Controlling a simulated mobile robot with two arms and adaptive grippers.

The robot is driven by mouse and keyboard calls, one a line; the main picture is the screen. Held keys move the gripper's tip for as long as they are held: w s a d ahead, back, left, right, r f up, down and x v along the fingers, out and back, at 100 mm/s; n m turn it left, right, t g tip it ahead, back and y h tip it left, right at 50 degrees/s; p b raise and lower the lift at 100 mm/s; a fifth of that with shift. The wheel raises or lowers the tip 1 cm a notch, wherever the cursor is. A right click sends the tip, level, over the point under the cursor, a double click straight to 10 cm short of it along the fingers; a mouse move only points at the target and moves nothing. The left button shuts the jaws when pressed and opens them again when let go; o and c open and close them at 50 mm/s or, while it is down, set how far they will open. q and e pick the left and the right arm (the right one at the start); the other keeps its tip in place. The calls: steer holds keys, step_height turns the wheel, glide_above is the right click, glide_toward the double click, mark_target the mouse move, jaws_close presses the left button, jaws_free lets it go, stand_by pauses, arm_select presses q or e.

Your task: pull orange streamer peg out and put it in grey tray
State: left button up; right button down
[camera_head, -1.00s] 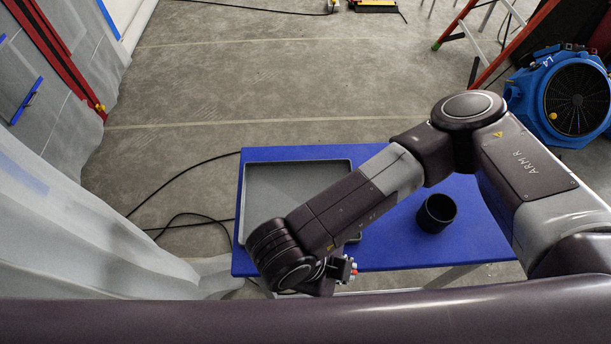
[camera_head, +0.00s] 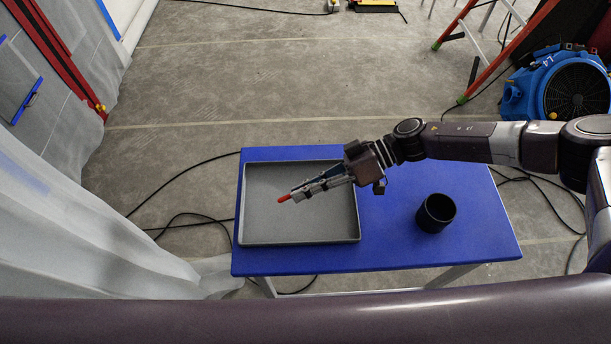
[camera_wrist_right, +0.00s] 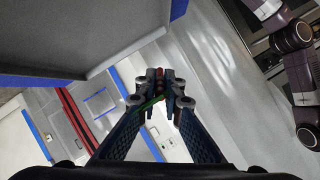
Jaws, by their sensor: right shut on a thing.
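The grey tray (camera_head: 300,240) lies on the left part of a blue table. My right gripper (camera_head: 302,192) is over the tray, pointing left. It is shut on the orange streamer peg (camera_head: 284,198), whose red-orange end sticks out past the fingertips. In the right wrist view the fingertips (camera_wrist_right: 160,92) are close together, with a small red part of the peg (camera_wrist_right: 160,74) between them. A thin green strip (camera_wrist_right: 150,103) shows by the fingers. The tray's floor, as far as it shows, is bare. My left gripper is not in view.
A dark round cup (camera_head: 436,213) stands on the blue table (camera_head: 400,255), right of the tray. White sheeting (camera_head: 90,230) hangs at the left. A blue fan (camera_head: 550,85) and a red ladder (camera_head: 505,55) stand on the floor at the back right.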

mark_target(305, 202)
steer(key=w+f+m+t+b, duration=0.1)
steer(key=f+b, duration=0.2)
steer(key=w+f+t+b, duration=0.1)
steer(key=f+b, duration=0.2)
steer(key=w+f+m+t+y+b, duration=0.1)
steer(key=f+b, duration=0.2)
steer(key=shift+w+d+m+b, duration=0.2)
steer(key=shift+w+m+b, duration=0.1)
steer(key=shift+w, duration=0.05)
stand_by(0.3)
steer(key=c, duration=2)
jaws_free()
